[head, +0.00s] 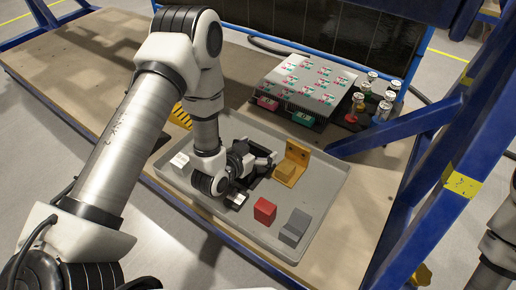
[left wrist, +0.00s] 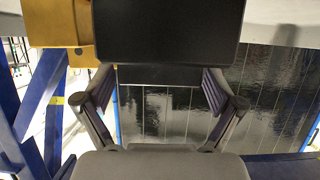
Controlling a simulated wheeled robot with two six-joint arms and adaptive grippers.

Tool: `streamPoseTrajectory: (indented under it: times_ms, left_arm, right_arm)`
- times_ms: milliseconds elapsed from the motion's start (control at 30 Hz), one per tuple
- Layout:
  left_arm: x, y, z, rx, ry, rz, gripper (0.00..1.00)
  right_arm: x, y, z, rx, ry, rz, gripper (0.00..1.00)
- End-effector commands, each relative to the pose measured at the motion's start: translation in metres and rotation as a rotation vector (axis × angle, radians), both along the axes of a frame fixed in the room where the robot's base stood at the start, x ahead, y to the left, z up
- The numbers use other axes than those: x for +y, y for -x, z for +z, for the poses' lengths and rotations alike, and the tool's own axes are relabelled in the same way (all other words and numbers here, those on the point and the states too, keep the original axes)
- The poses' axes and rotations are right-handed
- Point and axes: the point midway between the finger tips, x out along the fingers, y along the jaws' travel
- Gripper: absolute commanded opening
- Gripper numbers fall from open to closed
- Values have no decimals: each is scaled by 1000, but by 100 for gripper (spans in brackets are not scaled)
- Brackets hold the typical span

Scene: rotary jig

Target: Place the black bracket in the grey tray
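The black bracket shows in the left wrist view as a large black block (left wrist: 168,28) at the top middle, just beyond the fingertips. In the head view it is mostly hidden by my left gripper, over the grey tray (head: 325,178). My left gripper (head: 268,160) is low over the middle of the tray. In the left wrist view its two fingers (left wrist: 160,82) are spread wide, one near each side of the block. I cannot tell whether they touch it. My right gripper is not in view.
A yellow bracket (head: 292,163), a red block (head: 265,211), a grey stepped block (head: 295,228) and a white block (head: 180,162) sit in the tray. A finned box (head: 308,82) and several small bottles (head: 368,85) stand behind. A blue frame (head: 440,125) rises at right.

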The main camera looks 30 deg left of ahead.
Motion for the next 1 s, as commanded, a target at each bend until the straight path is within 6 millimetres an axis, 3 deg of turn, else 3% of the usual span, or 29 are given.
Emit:
streamPoseTrajectory:
  times_ms: [367, 433, 800, 1000]
  left_arm:
    - [0, 0, 5, -1, 0, 0, 100]
    - [1, 7, 8, 3, 1, 1, 100]
    - [13, 88, 44, 5, 2, 3, 100]
    - [16, 110, 49, 2, 1, 2, 100]
  right_arm:
    - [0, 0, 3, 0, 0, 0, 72]
    - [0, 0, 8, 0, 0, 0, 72]
    - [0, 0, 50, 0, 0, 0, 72]
    - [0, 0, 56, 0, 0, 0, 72]
